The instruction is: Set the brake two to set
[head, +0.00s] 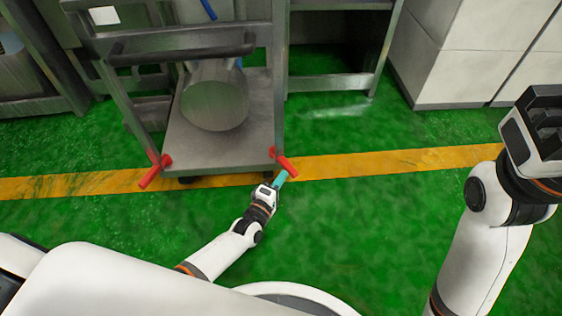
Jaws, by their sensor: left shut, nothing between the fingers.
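A grey metal cart (240,140) stands ahead with a red brake lever at each front corner. The left red lever (154,172) slants down and to the left. The right red lever (286,163) slants down and to the right. No label shows which one is brake two. My left gripper (281,179) has its light blue fingers shut and empty, right by the lower end of the right lever. I cannot tell whether they touch. My right arm's dark end (545,115) is at the right edge, far from the cart; its fingers are not clear.
A rounded metal drum (214,105) rests on the cart, below a dark push bar (180,50). A metal rack (335,82) stands behind to the right, and white cabinets (465,55) beyond it. Green floor with a yellow stripe (400,162) is clear right of the cart.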

